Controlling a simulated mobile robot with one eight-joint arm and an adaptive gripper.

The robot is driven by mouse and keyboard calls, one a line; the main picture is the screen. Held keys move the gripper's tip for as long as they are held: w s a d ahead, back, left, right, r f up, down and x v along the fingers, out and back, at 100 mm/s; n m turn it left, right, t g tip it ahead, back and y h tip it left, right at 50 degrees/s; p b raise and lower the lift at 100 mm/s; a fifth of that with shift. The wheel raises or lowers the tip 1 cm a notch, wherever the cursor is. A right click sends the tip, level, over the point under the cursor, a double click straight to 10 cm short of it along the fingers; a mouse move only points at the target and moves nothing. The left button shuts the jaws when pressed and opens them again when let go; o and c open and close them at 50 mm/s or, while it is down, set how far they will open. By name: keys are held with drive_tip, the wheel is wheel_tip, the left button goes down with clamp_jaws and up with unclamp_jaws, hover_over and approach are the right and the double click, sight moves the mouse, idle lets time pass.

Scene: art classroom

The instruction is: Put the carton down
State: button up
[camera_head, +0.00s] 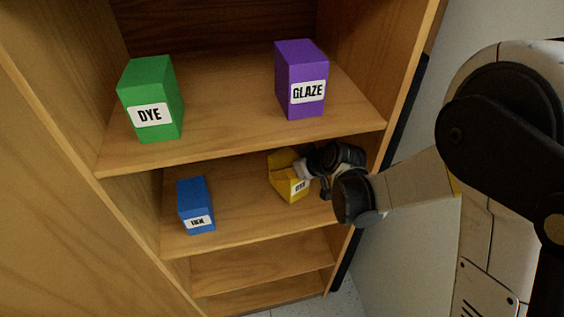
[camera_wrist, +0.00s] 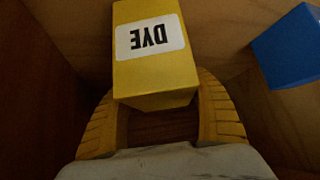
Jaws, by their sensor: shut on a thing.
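A yellow carton (camera_head: 290,187) with a white label is at the right side of the shelf below the top one in the head view. In the wrist view the yellow carton (camera_wrist: 152,78) shows its label, which reads DYE upside down. My gripper (camera_head: 308,167) reaches in from the right and is shut on it. In the wrist view my gripper's yellow fingers (camera_wrist: 163,118) sit on either side of the carton's near end. I cannot tell whether the carton's base touches the shelf (camera_head: 240,215).
A blue carton (camera_head: 195,205) stands left on the same shelf and also shows in the wrist view (camera_wrist: 290,45). A green DYE carton (camera_head: 151,98) and a purple GLAZE carton (camera_head: 301,80) stand on the shelf above. Shelf space between the blue and yellow cartons is clear.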

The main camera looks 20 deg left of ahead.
drive_tip(key=shift+f, duration=0.7)
drive_tip(key=shift+s+d+r, duration=0.2)
drive_tip(key=shift+d+r, duration=0.1)
drive_tip(key=shift+d, duration=0.1)
drive_tip(key=shift+a+f, duration=0.1)
drive_tip(key=o, duration=1.4)
drive_tip(key=p+v, duration=0.4)
drive_tip(key=v, duration=0.8)
